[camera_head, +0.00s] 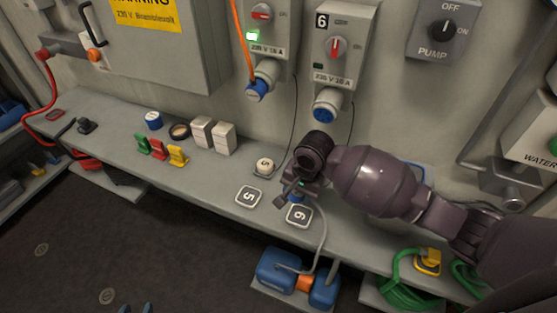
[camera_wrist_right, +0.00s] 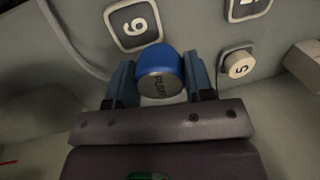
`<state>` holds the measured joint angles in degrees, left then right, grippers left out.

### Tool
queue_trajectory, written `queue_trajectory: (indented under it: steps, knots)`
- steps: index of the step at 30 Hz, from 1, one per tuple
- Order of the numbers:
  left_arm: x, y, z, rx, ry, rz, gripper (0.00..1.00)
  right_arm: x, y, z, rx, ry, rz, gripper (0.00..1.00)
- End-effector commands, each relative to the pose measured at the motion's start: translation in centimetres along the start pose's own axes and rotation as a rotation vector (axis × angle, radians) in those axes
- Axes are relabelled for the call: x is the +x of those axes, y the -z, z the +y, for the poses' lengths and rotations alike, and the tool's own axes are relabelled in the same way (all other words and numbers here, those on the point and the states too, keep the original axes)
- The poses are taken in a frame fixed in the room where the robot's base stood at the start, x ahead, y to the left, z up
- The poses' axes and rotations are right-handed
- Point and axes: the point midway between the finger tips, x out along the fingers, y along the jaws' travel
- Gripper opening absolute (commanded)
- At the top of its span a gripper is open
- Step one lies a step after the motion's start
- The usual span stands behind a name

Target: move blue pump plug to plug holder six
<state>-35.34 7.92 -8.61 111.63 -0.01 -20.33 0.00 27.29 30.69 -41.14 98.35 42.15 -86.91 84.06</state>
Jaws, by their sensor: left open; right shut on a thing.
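The blue pump plug (camera_wrist_right: 160,72), its grey end lettered "PUMP", sits between the fingers of my right gripper (camera_wrist_right: 160,85). In the head view my right gripper (camera_head: 300,188) is over the ledge beside the "6" label, shut on the plug, which is mostly hidden there. The label "6" (camera_head: 299,215) lies on the ledge just below the gripper, and also shows in the right wrist view (camera_wrist_right: 133,24). Holder six itself is hidden or not clear. Only the blue fingertips of my left gripper (camera_head: 135,309) show at the bottom edge, apart and empty.
The ledge carries a "5" label (camera_head: 249,196), a cream round piece marked 5 (camera_head: 264,167), white blocks (camera_head: 213,134) and coloured clips (camera_head: 160,149). Socket box six (camera_head: 345,45) is on the wall. A grey cable (camera_head: 323,240) runs down to the blue pump (camera_head: 278,270).

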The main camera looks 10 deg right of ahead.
Motion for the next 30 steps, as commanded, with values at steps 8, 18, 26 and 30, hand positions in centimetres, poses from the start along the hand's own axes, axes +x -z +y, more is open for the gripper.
queue_trajectory:
  steps: [8, 18, 26, 30]
  knots:
    - [-0.1, 0.0, 0.0, 0.001, 0.0, 0.002, 0.43, -0.3, -0.3, 1.2, -0.041, -0.159, -0.001, 0.1]
    - [-0.2, 0.1, -0.1, 0.002, 0.001, 0.004, 0.43, 1.2, -0.3, 1.5, -0.039, -0.175, -0.002, 0.1]
    - [0.0, 0.5, -0.1, 0.003, 0.0, 0.011, 0.43, 3.2, -0.3, 1.8, -0.039, -0.174, -0.002, 0.1]
    - [0.0, 0.5, 0.0, 0.002, 0.0, 0.011, 0.43, 4.2, -0.3, 2.0, -0.039, -0.174, -0.002, 0.1]
